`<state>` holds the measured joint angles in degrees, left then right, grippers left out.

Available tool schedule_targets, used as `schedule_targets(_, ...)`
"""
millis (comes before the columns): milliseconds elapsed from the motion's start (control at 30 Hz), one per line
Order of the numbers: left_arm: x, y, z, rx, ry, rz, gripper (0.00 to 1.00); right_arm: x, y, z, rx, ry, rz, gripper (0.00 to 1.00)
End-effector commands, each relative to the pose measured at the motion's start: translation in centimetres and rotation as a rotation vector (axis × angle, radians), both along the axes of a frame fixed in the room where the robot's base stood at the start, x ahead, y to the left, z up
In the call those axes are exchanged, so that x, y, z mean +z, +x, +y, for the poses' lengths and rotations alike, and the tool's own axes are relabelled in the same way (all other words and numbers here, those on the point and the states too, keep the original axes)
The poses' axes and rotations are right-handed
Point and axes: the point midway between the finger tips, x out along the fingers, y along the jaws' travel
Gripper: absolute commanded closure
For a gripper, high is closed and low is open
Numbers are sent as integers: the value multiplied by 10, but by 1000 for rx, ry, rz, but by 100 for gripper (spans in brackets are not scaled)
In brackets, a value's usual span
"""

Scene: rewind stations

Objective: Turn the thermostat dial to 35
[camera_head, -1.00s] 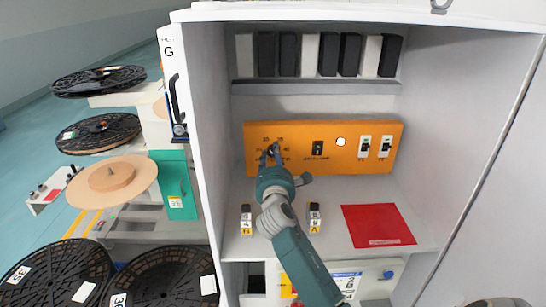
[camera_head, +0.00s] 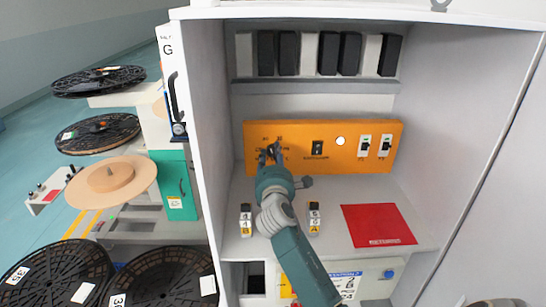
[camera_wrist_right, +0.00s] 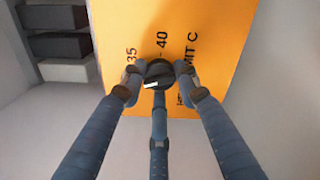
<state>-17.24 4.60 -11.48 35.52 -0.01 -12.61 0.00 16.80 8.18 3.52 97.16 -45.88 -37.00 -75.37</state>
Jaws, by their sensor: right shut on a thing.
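The thermostat dial (camera_wrist_right: 158,73) is a small black knob with a white mark on the orange panel (camera_head: 366,126). My right gripper (camera_wrist_right: 158,80) is shut on it: two blue fingers press its sides and a third comes from below in the right wrist view. The printed 35 and 40 show above the dial there. The white mark sits on the lower left of the dial's visible face; I cannot tell which number it points to. In the head view my right gripper (camera_head: 269,154) covers most of the dial. My left gripper is not in view.
The panel also has a black switch (camera_head: 317,148), a white round lamp (camera_head: 340,141) and two white breakers (camera_head: 364,147). Small labelled blocks (camera_head: 314,218) and a red sheet (camera_head: 378,225) lie on the cabinet shelf. Cabinet walls stand close on both sides.

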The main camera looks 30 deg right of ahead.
Motion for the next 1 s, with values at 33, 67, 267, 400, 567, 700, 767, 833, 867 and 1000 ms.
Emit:
schedule_targets(33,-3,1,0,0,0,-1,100,-8,0,3,2,41,-10,95)
schedule_targets(67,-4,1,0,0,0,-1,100,-9,0,3,2,64,-24,95)
schedule_targets(267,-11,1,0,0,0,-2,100,-9,0,3,1,226,-122,95)
schedule_targets(400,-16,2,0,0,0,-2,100,-9,0,3,1,339,-191,95)
schedule_targets(567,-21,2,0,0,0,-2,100,-9,1,4,0,463,-265,96)
schedule_targets(700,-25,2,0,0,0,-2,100,-9,0,4,0,556,-322,96)
schedule_targets(767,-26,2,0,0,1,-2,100,-9,1,4,0,592,-343,96)
schedule_targets(833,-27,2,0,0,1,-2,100,-8,1,4,0,627,-366,96)
schedule_targets(867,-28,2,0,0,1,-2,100,-8,1,4,0,640,-374,96)
schedule_targets(1000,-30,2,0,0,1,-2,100,-8,1,4,-1,693,-406,96)
